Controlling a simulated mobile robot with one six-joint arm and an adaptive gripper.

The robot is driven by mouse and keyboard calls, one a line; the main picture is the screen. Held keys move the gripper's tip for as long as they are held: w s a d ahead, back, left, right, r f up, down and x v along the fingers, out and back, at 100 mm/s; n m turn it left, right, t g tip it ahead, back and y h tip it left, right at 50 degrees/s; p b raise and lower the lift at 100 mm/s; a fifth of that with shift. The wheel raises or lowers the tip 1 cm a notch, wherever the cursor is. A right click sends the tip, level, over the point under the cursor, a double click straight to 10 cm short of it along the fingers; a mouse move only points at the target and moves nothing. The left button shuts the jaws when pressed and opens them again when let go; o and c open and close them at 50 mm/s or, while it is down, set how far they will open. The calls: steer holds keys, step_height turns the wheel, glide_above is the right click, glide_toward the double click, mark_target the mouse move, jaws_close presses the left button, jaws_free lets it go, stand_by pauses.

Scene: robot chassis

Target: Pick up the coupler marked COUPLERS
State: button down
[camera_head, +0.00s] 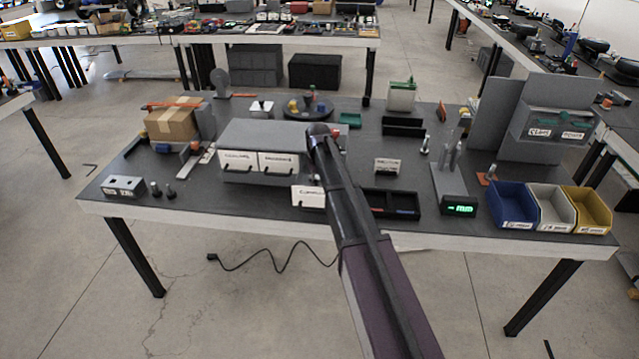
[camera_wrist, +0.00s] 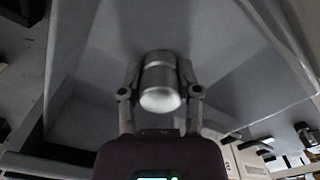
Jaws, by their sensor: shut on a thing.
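A silver metal cylinder, the coupler (camera_wrist: 160,82), sits between the two fingers of my gripper (camera_wrist: 161,88) in the wrist view. The fingers touch it on both sides and are shut on it. Its rounded end faces the camera, and no marking on it is readable. Grey surfaces lie behind it; I cannot tell whether it touches them. In the head view my dark arm reaches to the right end of a grey drawer cabinet (camera_head: 262,133), and it hides the gripper and coupler. A white label (camera_head: 308,196) with small lettering stands low in front of the cabinet.
Two labelled drawer fronts (camera_head: 258,161) with handles are on the cabinet. A black divided tray (camera_head: 390,203) lies right of my arm. Blue (camera_head: 512,207), white and yellow bins line the right front edge. A cardboard box (camera_head: 172,122) stands left.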

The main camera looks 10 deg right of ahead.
steer(key=shift+r, duration=0.15)
step_height(320, 180, up, 10)
steer(key=p, duration=1)
steer(key=shift+f, duration=0.2)
stand_by(0.4)
